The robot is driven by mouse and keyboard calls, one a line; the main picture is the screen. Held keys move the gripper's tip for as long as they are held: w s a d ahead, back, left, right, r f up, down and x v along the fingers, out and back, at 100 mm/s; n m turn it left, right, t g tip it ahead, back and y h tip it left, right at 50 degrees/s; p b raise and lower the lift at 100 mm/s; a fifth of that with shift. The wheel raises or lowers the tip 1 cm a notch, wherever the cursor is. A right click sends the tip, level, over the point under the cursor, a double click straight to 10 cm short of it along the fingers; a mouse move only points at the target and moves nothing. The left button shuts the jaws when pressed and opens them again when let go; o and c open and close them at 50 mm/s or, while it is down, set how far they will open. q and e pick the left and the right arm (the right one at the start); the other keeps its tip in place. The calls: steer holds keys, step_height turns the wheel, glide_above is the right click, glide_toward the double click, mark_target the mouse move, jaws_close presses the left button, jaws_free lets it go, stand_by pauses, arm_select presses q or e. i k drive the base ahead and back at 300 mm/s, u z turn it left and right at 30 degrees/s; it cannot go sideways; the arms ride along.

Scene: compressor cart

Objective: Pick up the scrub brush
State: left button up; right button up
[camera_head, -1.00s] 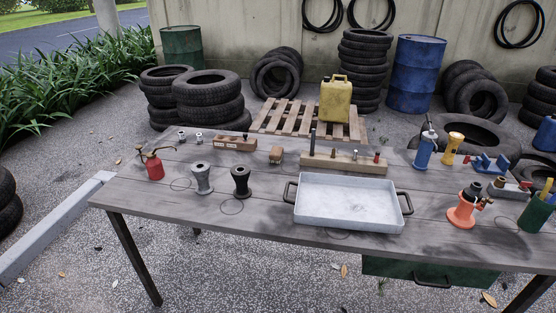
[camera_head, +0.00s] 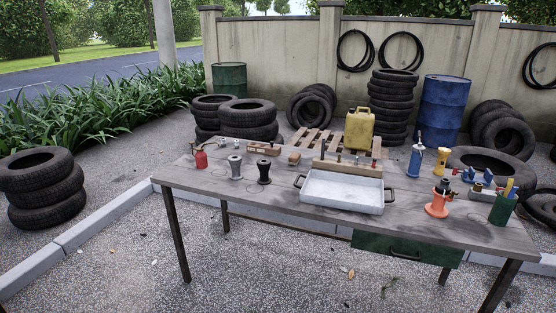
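A small brown block-shaped object (camera_head: 294,158), which looks like the scrub brush, lies near the back edge of the grey wooden table (camera_head: 262,197). It sits between a wooden block with dark holes (camera_head: 264,149) and a long wooden rack (camera_head: 347,168). It is too small to make out its bristles clearly. Neither of my grippers shows in the head view.
A metal tray (camera_head: 342,191) with dark handles stands right of the brush. Two spool-like parts, grey (camera_head: 235,167) and black (camera_head: 263,171), stand in front-left of it, with a red oil can (camera_head: 201,159) further left. The table's front left is mostly clear.

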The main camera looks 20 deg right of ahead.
mark_target(294, 158)
steer(key=u, duration=0.65)
steer(key=i, duration=2.2)
steer(key=z, duration=0.9)
